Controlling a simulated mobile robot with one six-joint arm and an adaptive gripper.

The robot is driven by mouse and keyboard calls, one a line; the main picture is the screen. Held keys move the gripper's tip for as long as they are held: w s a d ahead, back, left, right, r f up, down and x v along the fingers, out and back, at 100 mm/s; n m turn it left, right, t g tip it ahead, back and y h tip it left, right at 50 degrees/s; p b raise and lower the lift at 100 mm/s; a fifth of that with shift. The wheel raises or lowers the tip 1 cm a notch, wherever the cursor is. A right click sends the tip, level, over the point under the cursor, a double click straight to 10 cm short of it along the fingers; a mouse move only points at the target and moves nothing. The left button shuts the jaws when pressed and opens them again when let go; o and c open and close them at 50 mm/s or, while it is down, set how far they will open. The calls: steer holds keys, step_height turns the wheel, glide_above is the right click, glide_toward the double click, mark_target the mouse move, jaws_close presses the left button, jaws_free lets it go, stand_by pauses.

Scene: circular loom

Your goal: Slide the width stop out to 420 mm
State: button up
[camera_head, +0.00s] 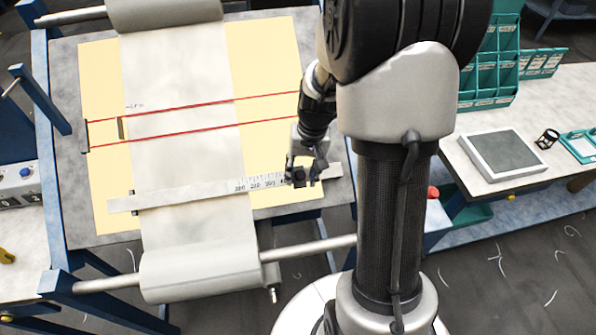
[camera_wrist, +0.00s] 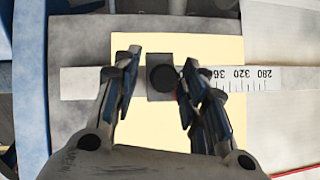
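The width stop (camera_wrist: 160,56) is a grey block with a round black knob on the pale steel ruler (camera_wrist: 88,83). In the wrist view it sits left of the 360 mark; a finger covers the scale beside it, so its exact reading is hidden. My gripper (camera_wrist: 160,72) is open, one finger on each side of the knob. The right finger is close to the knob, contact unclear; the left has a visible gap. In the head view my gripper (camera_head: 303,172) is over the right part of the ruler (camera_head: 205,190) and largely hides the stop.
The ruler crosses a sloped grey table (camera_head: 63,70) with yellow sheets (camera_head: 265,60) and a pale fabric web (camera_head: 180,75). Two red lines cross above it. A roller (camera_head: 200,272) lies below. A bench (camera_head: 540,185) with teal bins (camera_head: 490,75) stands right.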

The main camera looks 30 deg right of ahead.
steer(key=shift+o, duration=0.7)
steer(key=shift+d, duration=0.15)
steer(key=shift+r, duration=0.2)
step_height(320, 180, up, 12)
steer(key=d, duration=0.1)
steer(key=shift+s+f, duration=0.2)
steer(key=shift+s, duration=0.15)
steer(key=shift+d, duration=0.1)
